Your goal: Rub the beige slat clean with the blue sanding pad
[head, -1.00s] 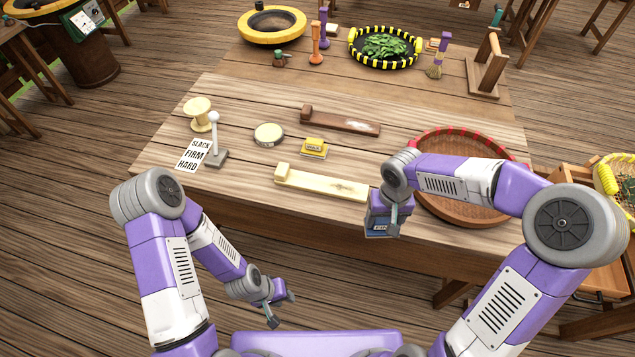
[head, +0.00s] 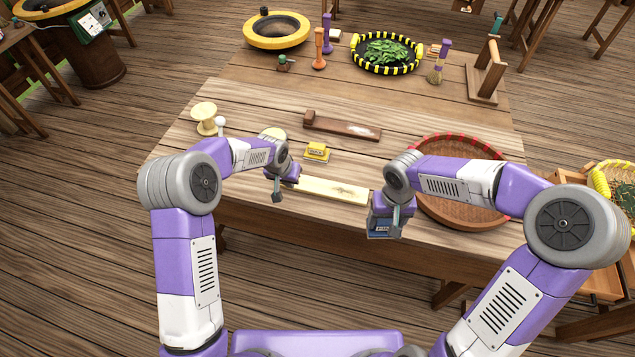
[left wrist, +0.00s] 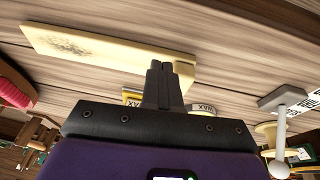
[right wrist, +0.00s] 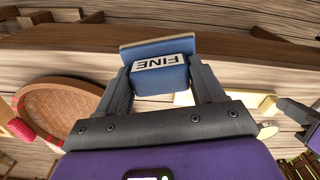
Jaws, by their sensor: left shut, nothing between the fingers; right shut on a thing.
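The beige slat (head: 325,187) lies near the table's front edge, with a dark smudge towards its right end. It also shows in the left wrist view (left wrist: 110,52). My left gripper (head: 277,192) is shut and empty at the slat's left end, hiding the end block in the head view. In the left wrist view its fingertips (left wrist: 160,68) overlap the block end; contact cannot be told. My right gripper (head: 384,220) is shut on the blue sanding pad (head: 379,232), right of the slat at the table's front edge. The pad's "FINE" label shows in the right wrist view (right wrist: 160,75).
A yellow wax block (head: 317,152) and a dark brown slat (head: 342,126) lie behind the beige slat. A red-rimmed round basket (head: 465,215) stands to the right. A pale spool (head: 205,117) and a round tin (head: 272,133) are at the left.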

